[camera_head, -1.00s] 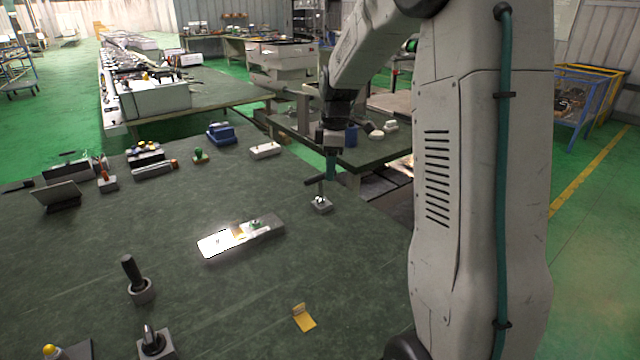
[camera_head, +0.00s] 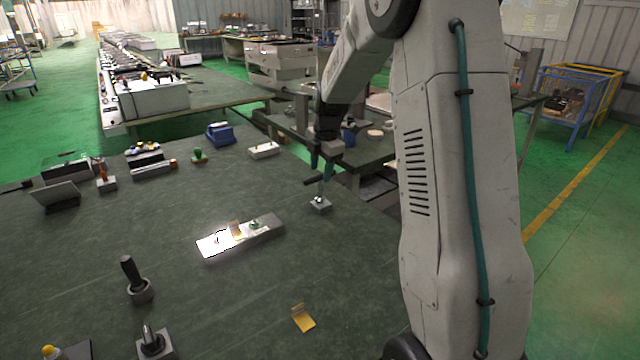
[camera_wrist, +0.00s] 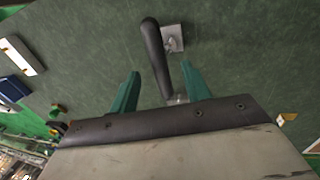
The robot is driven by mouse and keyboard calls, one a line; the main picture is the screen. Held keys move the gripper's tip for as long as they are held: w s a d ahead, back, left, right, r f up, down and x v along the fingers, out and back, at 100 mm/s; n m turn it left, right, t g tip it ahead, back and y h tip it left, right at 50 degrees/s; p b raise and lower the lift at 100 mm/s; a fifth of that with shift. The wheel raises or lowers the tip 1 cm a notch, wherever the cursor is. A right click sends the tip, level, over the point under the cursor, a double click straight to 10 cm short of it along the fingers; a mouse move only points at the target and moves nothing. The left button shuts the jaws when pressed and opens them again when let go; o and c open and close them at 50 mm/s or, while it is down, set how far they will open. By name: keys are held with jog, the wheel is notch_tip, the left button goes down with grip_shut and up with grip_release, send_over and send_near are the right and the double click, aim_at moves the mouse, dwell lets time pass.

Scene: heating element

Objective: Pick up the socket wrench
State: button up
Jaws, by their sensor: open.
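The socket wrench is a dark-handled tool (camera_head: 313,181) standing in a small grey block (camera_head: 320,205) near the table's right edge. In the wrist view its black bar handle (camera_wrist: 155,55) runs lengthwise between my fingers, and the block (camera_wrist: 173,38) shows beside the handle's far end. My gripper (camera_head: 321,168) points down at the wrench; its two teal fingers are apart on either side of the handle in the wrist view (camera_wrist: 160,88). No contact with the handle is clear. The lower part of the wrench is hard to make out.
A shiny metal plate (camera_head: 262,228) with small parts lies left of the wrench. A yellow bracket (camera_head: 303,318) lies in front. Dark tools in holders (camera_head: 140,290) stand at the front left. A white block (camera_head: 264,150) and a blue one (camera_head: 219,134) lie behind. The table between them is clear.

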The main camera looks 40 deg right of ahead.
jog(key=shift+w+f, duration=0.15)
jog(key=shift+f, duration=0.6)
jog(key=shift+f, duration=0.25)
grip_shut()
